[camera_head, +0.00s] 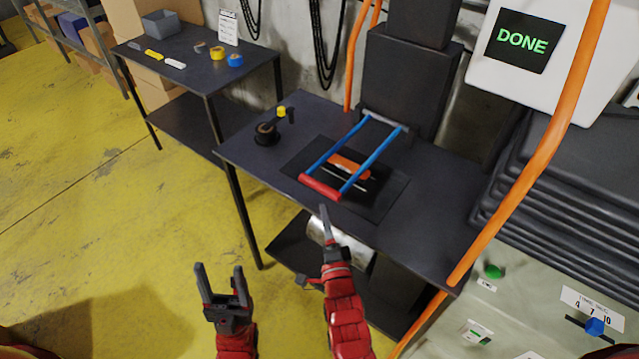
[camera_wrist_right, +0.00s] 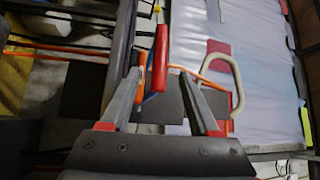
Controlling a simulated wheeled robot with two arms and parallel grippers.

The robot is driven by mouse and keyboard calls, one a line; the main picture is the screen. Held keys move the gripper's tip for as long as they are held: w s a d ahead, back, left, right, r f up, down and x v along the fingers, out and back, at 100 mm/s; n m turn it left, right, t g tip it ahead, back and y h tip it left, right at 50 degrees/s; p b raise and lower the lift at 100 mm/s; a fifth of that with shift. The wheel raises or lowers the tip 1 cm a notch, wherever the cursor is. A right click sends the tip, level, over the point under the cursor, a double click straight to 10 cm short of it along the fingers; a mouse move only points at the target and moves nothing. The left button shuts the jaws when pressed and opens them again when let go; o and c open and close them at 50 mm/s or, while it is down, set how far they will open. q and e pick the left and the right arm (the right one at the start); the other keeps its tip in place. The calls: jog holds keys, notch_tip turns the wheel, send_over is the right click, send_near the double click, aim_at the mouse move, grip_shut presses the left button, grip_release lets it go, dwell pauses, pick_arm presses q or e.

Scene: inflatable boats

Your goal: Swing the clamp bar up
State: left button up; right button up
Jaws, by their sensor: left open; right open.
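The clamp bar has two blue arms (camera_head: 368,160) and a red handle (camera_head: 319,188). It lies lowered, slanting toward the front of the dark table, over a black mat (camera_head: 378,203). An orange and black piece (camera_head: 349,166) lies beneath the bar, partly hidden by it. My right gripper (camera_head: 324,209) is open, just in front of the red handle at the table's front edge. In the right wrist view the handle (camera_wrist_right: 160,58) shows between the fingertips, nearer the left finger; contact cannot be told. My left gripper (camera_head: 219,268) is open and empty above the floor.
A black spool-like tool (camera_head: 266,132) with a yellow knob stands on the table's left. A dark machine column (camera_head: 403,80) rises behind the bar. Orange hoses (camera_head: 535,160) cross at right, before a white screen reading DONE (camera_head: 522,41). A side table (camera_head: 190,75) holds tapes.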

aim_at(319, 188)
jog(key=w, duration=0.3)
jog(key=w+a+p, duration=0.1)
jog(key=w, duration=0.5)
jog(key=shift+a+r, duration=0.15)
jog(key=shift+r, duration=0.25)
jog(key=shift+w+a+r, duration=0.1)
jog(key=shift+w+r, duration=0.1)
jog(key=shift+w, duration=0.15)
grip_shut()
jog(key=shift+f, duration=0.1)
dwell(0.4)
